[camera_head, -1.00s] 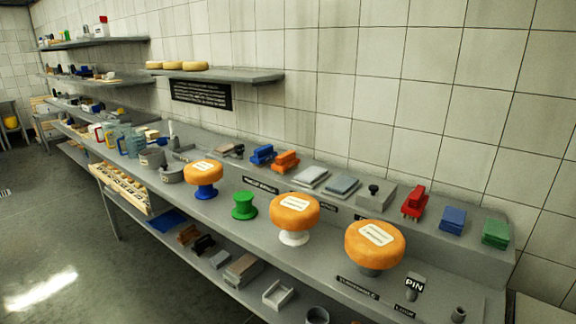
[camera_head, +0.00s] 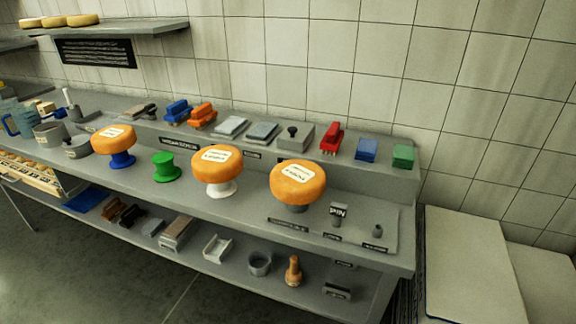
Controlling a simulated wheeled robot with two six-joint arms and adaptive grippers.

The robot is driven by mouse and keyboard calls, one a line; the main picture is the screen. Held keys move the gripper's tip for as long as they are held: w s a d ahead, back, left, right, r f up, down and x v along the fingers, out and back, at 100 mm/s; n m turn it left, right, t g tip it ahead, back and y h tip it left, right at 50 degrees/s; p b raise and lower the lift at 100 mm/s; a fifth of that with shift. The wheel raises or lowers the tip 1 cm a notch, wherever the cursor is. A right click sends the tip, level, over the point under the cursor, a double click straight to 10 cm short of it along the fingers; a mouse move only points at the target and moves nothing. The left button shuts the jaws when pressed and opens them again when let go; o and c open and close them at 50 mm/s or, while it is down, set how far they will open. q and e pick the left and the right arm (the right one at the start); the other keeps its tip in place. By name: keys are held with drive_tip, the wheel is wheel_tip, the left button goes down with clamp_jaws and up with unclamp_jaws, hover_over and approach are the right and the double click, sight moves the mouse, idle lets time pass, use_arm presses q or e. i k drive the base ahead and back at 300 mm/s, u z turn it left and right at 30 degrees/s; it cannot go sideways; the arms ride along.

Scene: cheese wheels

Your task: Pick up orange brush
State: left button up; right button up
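The orange brush (camera_head: 203,115) lies on the raised back ledge of the bench. It sits just right of a blue brush (camera_head: 178,112) and left of a light grey flat block (camera_head: 231,127). Its bristles face down onto the ledge. Nothing covers it from this angle. Neither of my grippers shows in the head view.
Three orange cheese wheels (camera_head: 298,183) rest on stands along the front of the bench (camera_head: 250,207), before the ledge. A green spool (camera_head: 166,166) stands between two of them. A red brush (camera_head: 331,138) is farther right on the ledge. Tools fill the lower shelf.

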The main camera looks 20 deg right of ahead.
sight(203, 116)
drive_tip(key=u, duration=1.4)
drive_tip(key=i, duration=1.8)
drive_tip(key=z, duration=3.05)
